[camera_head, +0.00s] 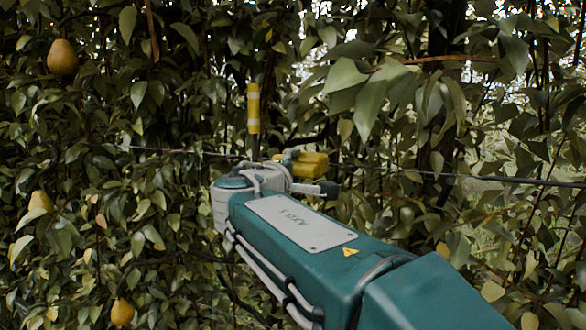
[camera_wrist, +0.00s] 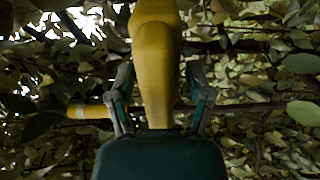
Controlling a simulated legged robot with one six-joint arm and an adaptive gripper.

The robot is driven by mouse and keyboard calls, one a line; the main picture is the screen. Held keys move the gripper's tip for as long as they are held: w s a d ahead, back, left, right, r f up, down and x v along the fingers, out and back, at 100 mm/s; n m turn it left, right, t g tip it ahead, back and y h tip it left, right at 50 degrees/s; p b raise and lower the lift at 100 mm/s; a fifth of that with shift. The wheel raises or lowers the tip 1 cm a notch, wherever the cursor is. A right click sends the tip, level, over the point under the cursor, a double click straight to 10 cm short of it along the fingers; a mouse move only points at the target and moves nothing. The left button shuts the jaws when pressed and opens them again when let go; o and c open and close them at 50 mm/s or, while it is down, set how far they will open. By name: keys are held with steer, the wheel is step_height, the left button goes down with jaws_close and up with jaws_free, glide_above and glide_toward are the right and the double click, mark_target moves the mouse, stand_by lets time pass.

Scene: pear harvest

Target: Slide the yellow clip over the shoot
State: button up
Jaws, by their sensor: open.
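The yellow clip (camera_wrist: 155,62) stands between the two fingers of my gripper (camera_wrist: 160,80) in the wrist view, its upper end cut off by the frame. My gripper is open around it; I cannot tell whether the fingers touch it. In the head view the clip (camera_head: 312,163) shows just beyond my wrist, and the fingers are mostly hidden. A thin dark shoot (camera_head: 255,147) rises upright there, with a yellow sleeve with a pale band (camera_head: 253,108) on it. In the wrist view the sleeve (camera_wrist: 88,111) lies left of the fingers, and the shoot runs sideways behind the clip.
A wire (camera_head: 420,174) crosses the foliage near clip height. Dense leaves surround the gripper, with large leaves (camera_head: 370,100) at the upper right. Pears hang at the left: one high up (camera_head: 62,58), one midway (camera_head: 40,202) and one low (camera_head: 122,312).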

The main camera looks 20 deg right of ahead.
steer(key=shift+w+d, duration=0.2)
steer(key=shift+a, duration=0.1)
steer(key=shift+a, duration=0.1)
steer(key=shift+a, duration=0.1)
jaws_close()
steer(key=w+a, duration=0.4)
steer(key=a, duration=0.2)
steer(key=shift+w, duration=0.25)
steer(key=shift+a+f, duration=0.1)
jaws_free()
steer(key=shift+w, duration=0.1)
